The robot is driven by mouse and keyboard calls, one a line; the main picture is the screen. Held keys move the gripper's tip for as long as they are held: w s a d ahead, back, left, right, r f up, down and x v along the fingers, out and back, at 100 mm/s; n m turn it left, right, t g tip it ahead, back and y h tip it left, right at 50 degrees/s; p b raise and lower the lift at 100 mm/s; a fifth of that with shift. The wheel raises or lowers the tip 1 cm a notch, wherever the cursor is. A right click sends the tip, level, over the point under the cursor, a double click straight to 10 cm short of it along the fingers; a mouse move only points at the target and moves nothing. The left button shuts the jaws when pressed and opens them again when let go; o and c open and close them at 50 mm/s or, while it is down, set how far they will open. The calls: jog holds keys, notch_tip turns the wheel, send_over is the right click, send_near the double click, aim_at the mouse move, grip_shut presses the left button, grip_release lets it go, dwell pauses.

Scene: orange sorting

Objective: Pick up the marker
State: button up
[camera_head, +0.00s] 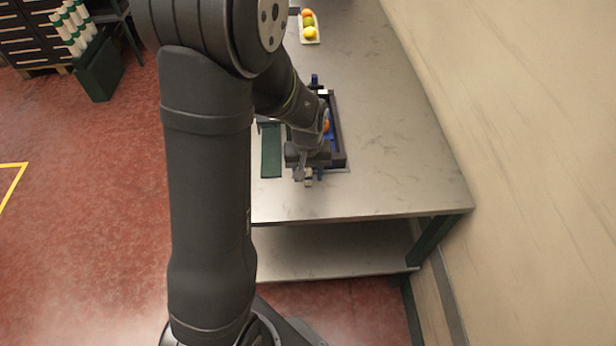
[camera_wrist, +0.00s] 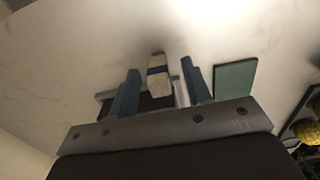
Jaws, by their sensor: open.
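My gripper (camera_head: 308,180) is low over the near end of the table, beside a dark tray. In the wrist view its two blue fingers (camera_wrist: 159,67) are apart. A short pale item with a blue band (camera_wrist: 157,72) shows in the gap between them, with space visible on both sides. It may be the marker, but I cannot tell for sure. No other marker can be made out. In the head view my arm and gripper hide much of this area.
The dark tray (camera_head: 340,145) with blue inside stands by my gripper. A green flat piece (camera_head: 271,150) lies to its left; it also shows in the wrist view (camera_wrist: 235,79). A white fruit tray (camera_head: 301,37) stands farther back. The table's right side (camera_head: 410,150) is clear.

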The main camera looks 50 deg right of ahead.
jog(key=shift+f, duration=0.9)
grip_shut()
jog(key=shift+r, duration=0.15)
